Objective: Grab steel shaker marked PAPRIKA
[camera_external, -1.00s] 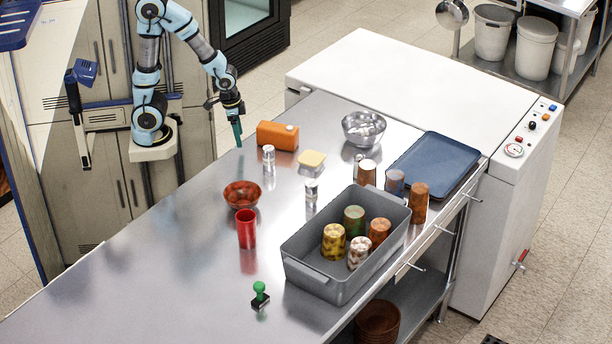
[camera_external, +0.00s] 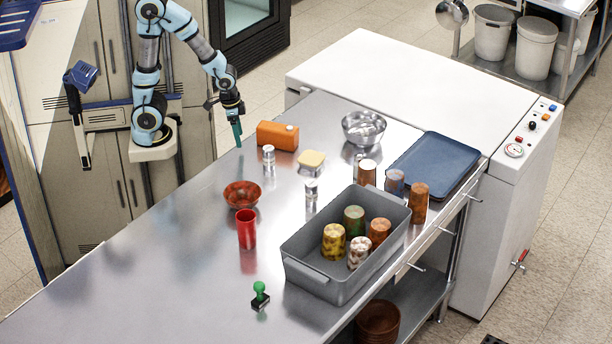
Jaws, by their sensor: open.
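Several small steel shakers stand upright on the steel counter (camera_external: 150,262). Another shaker (camera_external: 311,189) stands near the middle, left of the grey bin. A third shaker (camera_external: 358,162) is below the metal bowl and partly hidden by a brown cup. Their labels are too small to read, so I cannot tell which is marked PAPRIKA. My gripper (camera_external: 239,143) is open and empty, pointing down at the counter's far left edge, apart from every shaker.
A grey bin (camera_external: 308,277) holds several cups. An orange box (camera_external: 277,136), yellow sponge (camera_external: 311,160), red-brown bowl (camera_external: 242,194), red cup (camera_external: 246,230), metal bowl (camera_external: 364,128), green-handled stamp (camera_external: 260,296) and blue tray (camera_external: 434,163) stand around. The counter's front left is clear.

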